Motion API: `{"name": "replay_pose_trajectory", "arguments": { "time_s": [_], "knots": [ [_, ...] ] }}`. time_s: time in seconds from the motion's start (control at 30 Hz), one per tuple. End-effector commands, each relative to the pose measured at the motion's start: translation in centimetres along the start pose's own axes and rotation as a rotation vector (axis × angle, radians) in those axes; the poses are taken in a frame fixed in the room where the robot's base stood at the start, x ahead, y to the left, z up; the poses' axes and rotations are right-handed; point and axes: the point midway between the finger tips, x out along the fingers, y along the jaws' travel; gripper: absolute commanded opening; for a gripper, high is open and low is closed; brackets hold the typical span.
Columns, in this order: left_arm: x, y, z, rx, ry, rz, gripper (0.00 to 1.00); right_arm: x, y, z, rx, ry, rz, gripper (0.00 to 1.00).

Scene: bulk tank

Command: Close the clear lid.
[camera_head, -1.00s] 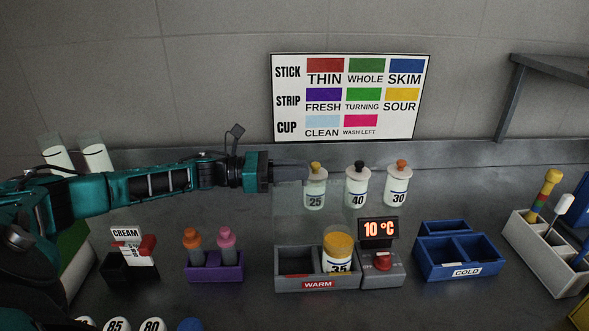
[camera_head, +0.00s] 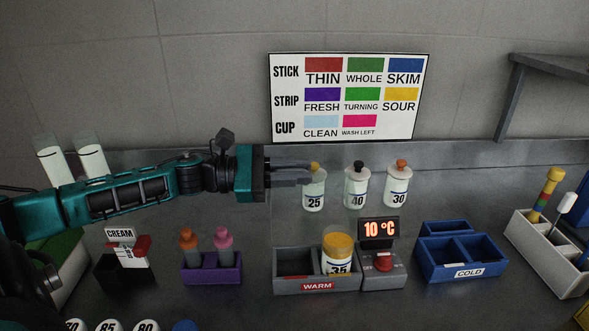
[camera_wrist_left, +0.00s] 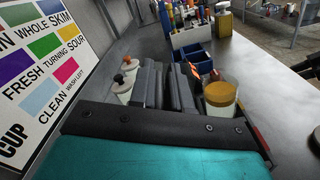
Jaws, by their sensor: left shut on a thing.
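The clear lid (camera_head: 298,222) is a faint see-through panel, hard to make out, standing raised behind the grey WARM box (camera_head: 318,287). My left gripper (camera_head: 308,176) comes in from the left at the height of the lid's upper edge. It is shut on the lid there; the exact contact is hard to see. In the left wrist view its dark fingers (camera_wrist_left: 165,88) are close together. A jar marked 35 with a yellow top (camera_head: 338,244) stands in the box's right compartment; the left one looks empty.
Bottles 25 (camera_head: 314,190), 40 (camera_head: 357,187) and 30 (camera_head: 397,186) stand behind the box, close to my left fingers. A 10 °C display (camera_head: 379,229) adjoins the box. A blue COLD tray (camera_head: 468,272) is to the right, a purple holder (camera_head: 212,276) to the left.

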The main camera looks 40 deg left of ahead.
Motion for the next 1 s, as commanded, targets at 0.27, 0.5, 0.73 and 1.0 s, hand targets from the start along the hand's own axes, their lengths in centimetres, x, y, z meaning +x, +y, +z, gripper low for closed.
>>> {"name": "replay_pose_trajectory", "arguments": {
  "time_s": [0.27, 0.5, 0.73, 1.0],
  "knots": [
    [0.01, -0.54, 1.05, 0.084, -0.005, 0.003, 0.0, -0.17, 0.01, -0.26, 0.0, 0.0, 0.0, 0.43],
    [0.02, -0.58, 1.17, 0.094, -0.007, 0.004, 0.0, -0.17, 0.02, -0.26, 0.0, 0.0, 0.0, 0.43],
    [0.03, -0.55, 1.22, 0.093, -0.008, 0.004, 0.21, -0.17, 0.02, -0.26, 0.0, 0.0, 0.0, 0.43],
    [0.02, -0.73, 1.0, 0.087, -0.005, 0.002, 0.38, -0.16, 0.02, -0.23, 0.0, 0.0, 0.0, 0.43]
  ]
}}
